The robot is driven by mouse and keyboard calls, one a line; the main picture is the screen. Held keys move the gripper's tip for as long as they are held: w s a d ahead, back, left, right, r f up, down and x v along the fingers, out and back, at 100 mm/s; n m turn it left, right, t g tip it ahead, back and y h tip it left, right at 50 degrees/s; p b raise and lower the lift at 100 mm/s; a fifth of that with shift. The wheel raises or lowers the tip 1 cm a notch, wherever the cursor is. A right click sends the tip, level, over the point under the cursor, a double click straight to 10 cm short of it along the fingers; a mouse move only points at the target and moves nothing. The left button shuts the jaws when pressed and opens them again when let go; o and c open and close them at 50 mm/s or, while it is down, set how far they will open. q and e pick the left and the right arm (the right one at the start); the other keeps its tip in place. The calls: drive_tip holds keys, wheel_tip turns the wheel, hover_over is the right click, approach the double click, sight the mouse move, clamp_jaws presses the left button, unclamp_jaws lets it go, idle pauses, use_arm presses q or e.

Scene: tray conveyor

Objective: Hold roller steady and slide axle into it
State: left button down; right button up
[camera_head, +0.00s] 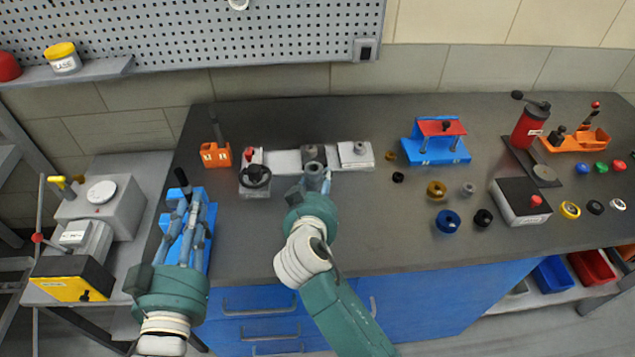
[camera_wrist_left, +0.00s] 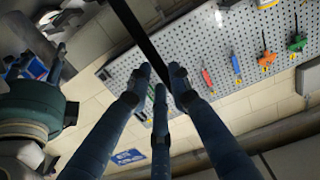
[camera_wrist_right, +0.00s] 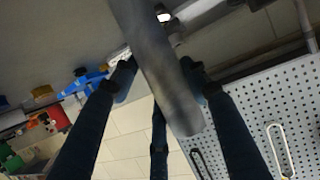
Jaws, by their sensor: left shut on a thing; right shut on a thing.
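A thick grey cylinder, which looks like the roller (camera_wrist_right: 160,65), runs between the fingers of my right gripper (camera_wrist_right: 157,75) in the right wrist view. In the head view my right gripper (camera_head: 319,181) is shut on it, close to the grey block of the white fixture. A thin black rod, which looks like the axle (camera_wrist_left: 140,35), is gripped by my left gripper (camera_wrist_left: 160,85) in the left wrist view. In the head view my left gripper (camera_head: 187,208) is over a blue stand (camera_head: 208,232), and the dark rod end (camera_head: 182,177) shows above its fingers. Roller and axle are well apart.
A white fixture (camera_head: 285,161) with a black handwheel (camera_head: 255,174) lies behind the right gripper. An orange holder (camera_head: 215,155) stands at its left. A blue-and-red jig (camera_head: 437,141) and several small rings lie to the right. The worktop between the grippers is clear.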

drive_tip(key=shift+f, duration=0.1)
idle(0.3)
drive_tip(key=shift+f+b, duration=0.35)
drive_tip(key=shift+b, duration=0.1)
drive_tip(key=o, duration=1.4)
drive_tip(key=c, duration=1.4)
